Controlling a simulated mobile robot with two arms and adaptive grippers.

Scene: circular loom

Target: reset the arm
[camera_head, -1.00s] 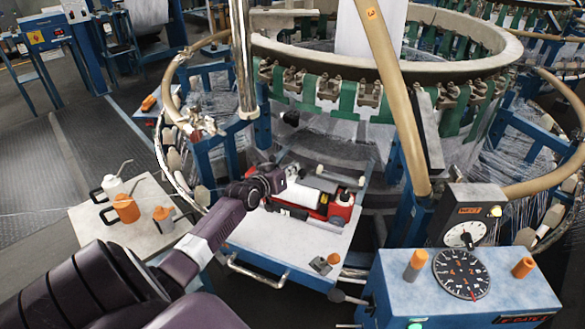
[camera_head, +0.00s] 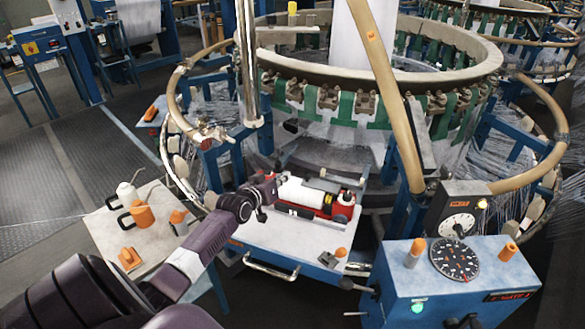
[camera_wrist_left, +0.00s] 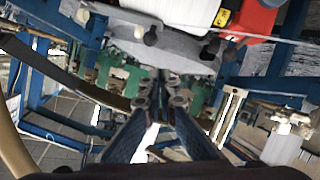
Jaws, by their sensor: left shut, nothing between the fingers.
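My left arm comes in from the lower left in the head view. Its gripper (camera_head: 272,187) is at the left end of the red and white device, over the white-topped table (camera_head: 285,232). The red device (camera_head: 318,200) carries a white roll and lies on that table. In the left wrist view my gripper fingers (camera_wrist_left: 160,82) come together at the tips, shut and empty. The device's white roll (camera_wrist_left: 180,10) and red body (camera_wrist_left: 256,20) show at the top of that view. My right gripper is not in view.
A blue control box (camera_head: 450,280) with dials stands at the lower right. The circular loom (camera_head: 365,75) fills the back. Open floor (camera_head: 60,170) lies at the left.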

